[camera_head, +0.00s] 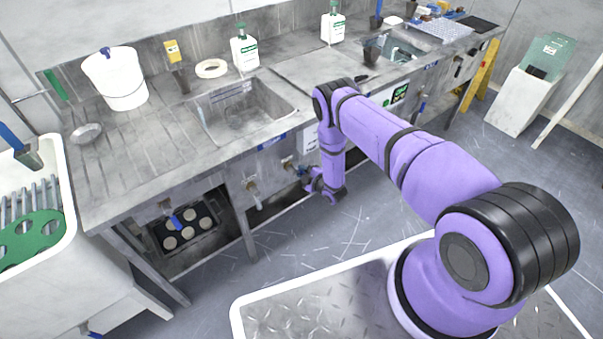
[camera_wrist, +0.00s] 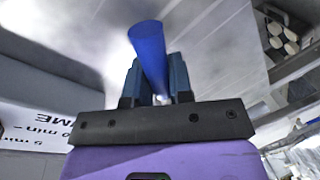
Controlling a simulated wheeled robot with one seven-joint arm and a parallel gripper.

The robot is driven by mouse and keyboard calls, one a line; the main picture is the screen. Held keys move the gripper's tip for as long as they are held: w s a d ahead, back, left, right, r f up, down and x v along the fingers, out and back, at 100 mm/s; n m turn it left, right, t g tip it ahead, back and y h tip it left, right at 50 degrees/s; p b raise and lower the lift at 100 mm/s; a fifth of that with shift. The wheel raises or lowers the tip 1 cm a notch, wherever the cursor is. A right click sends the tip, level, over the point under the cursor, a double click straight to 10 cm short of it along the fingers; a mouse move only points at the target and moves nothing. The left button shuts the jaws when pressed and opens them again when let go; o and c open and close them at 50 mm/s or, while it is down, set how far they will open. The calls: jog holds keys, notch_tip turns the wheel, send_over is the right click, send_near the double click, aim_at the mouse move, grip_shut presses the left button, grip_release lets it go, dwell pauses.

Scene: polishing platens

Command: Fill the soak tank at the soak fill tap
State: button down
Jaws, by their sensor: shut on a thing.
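My gripper (camera_wrist: 153,85) is shut on a blue handle (camera_wrist: 148,45), which stands between its two dark fingers in the wrist view. In the head view my gripper (camera_head: 308,177) is low at the front of the steel bench, by the valves there; its fingers are too small to make out. One front valve (camera_head: 252,187) is to its left. A white tub (camera_head: 68,190) at the left edge holds a green disc (camera_head: 32,238) with holes. A tap with a blue lever (camera_head: 12,137) is above that tub. I cannot tell which vessel is the soak tank.
The steel bench (camera_head: 110,170) has a sink (camera_head: 240,118) and a farther basin (camera_head: 385,50). A white bucket (camera_head: 117,85) and pump bottles (camera_head: 244,52) stand on it. A rack of round pieces (camera_head: 185,235) is below. The floor (camera_head: 345,220) before the bench is clear.

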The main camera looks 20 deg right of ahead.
jog(key=shift+s, duration=0.1)
dwell(0.3)
jog(key=c, duration=1)
grip_release()
jog(key=shift+c, duration=0.2)
jog(key=v, duration=1)
jog(key=shift+s+d, duration=0.2)
jog(key=shift+s, duration=0.15)
jog(key=shift+r, duration=0.1)
